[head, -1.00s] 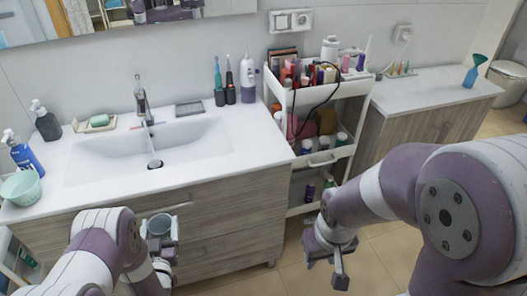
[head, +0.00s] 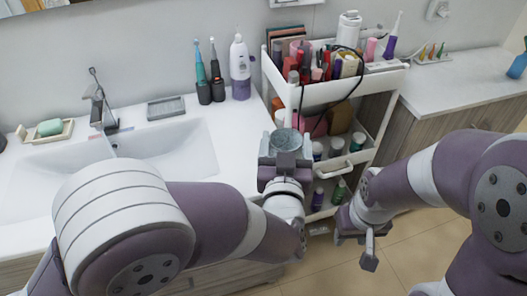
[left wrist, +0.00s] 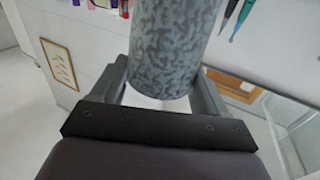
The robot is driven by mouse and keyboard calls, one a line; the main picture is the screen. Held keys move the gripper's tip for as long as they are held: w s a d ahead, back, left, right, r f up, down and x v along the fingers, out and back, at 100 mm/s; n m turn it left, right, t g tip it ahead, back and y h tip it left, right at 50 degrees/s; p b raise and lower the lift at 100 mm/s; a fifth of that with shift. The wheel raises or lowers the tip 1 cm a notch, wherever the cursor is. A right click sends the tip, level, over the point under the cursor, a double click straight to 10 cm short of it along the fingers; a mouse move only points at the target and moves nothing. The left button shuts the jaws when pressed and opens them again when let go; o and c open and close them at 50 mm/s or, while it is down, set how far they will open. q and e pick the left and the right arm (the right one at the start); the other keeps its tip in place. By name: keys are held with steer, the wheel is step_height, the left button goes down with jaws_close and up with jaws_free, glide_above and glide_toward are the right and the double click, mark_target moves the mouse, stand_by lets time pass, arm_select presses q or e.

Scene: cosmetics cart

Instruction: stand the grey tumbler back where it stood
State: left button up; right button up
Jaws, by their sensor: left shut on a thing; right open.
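The grey tumbler (head: 286,141) is a speckled grey cup, held upright with its open mouth showing in the head view. It also shows large in the left wrist view (left wrist: 172,45). My left gripper (head: 285,160) is shut on it, with a finger on each side. It holds the tumbler in front of the white cart (head: 322,92), near the right end of the sink counter (head: 232,150). My right gripper (head: 370,245) is open and empty, low in front of the cart and to the right of the left gripper.
The cart's top is crowded with cosmetics, and a cable (head: 325,90) hangs over its side. A white dispenser (head: 240,68) and two electric toothbrushes (head: 209,75) stand at the counter's back right. The counter's right front is bare. The right cabinet top (head: 460,92) is mostly clear.

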arm_select(q)
steer(key=w+a+f, duration=0.1)
steer(key=w+f, duration=0.1)
steer(key=f, duration=0.1)
steer(key=w+a+f, duration=0.2)
steer(key=w+f, duration=0.1)
steer(key=w+a+f, duration=0.1)
steer(key=w+f, duration=0.1)
steer(key=f, duration=0.1)
steer(key=shift+w+a+f, duration=0.2)
steer(key=shift+w+a, duration=0.1)
steer(key=shift+w+f, duration=0.1)
steer(key=shift+w, duration=0.05)
steer(key=shift+f, duration=0.2)
steer(key=o, duration=1.4)
steer(key=shift+c, duration=0.2)
steer(key=shift+r, duration=0.35)
steer(key=s+a+b, duration=0.1)
steer(key=s, duration=1.1)
steer(key=shift+f, duration=0.15)
steer(key=shift+s, duration=0.1)
